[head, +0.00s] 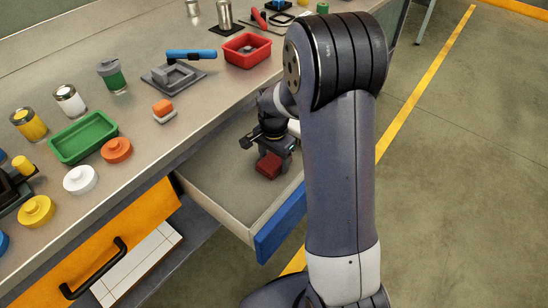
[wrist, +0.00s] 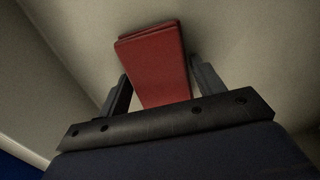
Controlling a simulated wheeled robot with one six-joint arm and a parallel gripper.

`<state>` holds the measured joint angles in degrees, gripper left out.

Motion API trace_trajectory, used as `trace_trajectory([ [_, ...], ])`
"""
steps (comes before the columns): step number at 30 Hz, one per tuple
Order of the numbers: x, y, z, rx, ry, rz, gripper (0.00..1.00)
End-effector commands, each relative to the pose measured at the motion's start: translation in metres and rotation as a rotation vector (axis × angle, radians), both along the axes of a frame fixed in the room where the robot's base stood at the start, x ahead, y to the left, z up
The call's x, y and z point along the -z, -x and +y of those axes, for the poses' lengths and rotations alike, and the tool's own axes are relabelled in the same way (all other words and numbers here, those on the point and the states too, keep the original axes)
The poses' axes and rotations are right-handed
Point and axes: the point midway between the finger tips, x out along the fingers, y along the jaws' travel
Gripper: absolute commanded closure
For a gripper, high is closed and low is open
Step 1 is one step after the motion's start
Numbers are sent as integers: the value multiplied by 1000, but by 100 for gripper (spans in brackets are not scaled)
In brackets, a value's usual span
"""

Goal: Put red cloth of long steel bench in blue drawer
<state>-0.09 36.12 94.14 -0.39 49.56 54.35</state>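The red cloth (head: 268,166), a folded block, is inside the open blue-fronted drawer (head: 281,222). My gripper (head: 273,156) reaches down into the drawer from above, at the end nearer the bench. I cannot tell whether the cloth touches the drawer floor. The long steel bench (head: 140,133) runs above the drawer. My arm hides the drawer's right part.
On the bench stand a green tray (head: 83,137), a red tray (head: 247,50), a blue-handled tool (head: 190,55), jars and several round lids. An orange drawer (head: 125,220) with a black handle is at left. Floor to the right is clear.

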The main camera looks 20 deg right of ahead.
Motion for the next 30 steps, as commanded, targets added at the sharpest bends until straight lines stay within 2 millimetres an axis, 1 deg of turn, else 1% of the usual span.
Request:
trace_trajectory([
  [1, 0, 0, 0, 0, 0, 0, 32],
  [5, 0, 0, 0, 0, 0, 0, 21],
  [6, 0, 0, 0, 0, 0, 0, 20],
  [12, -1, 0, 0, 0, 0, 0, 20],
  [16, -9, -1, 0, 0, 0, -2, 20],
  [20, -31, -1, 0, 0, 0, -5, 20],
  [24, -63, -1, 0, 0, -1, -6, 20],
  [30, -102, 0, 1, 0, 0, -4, 20],
])
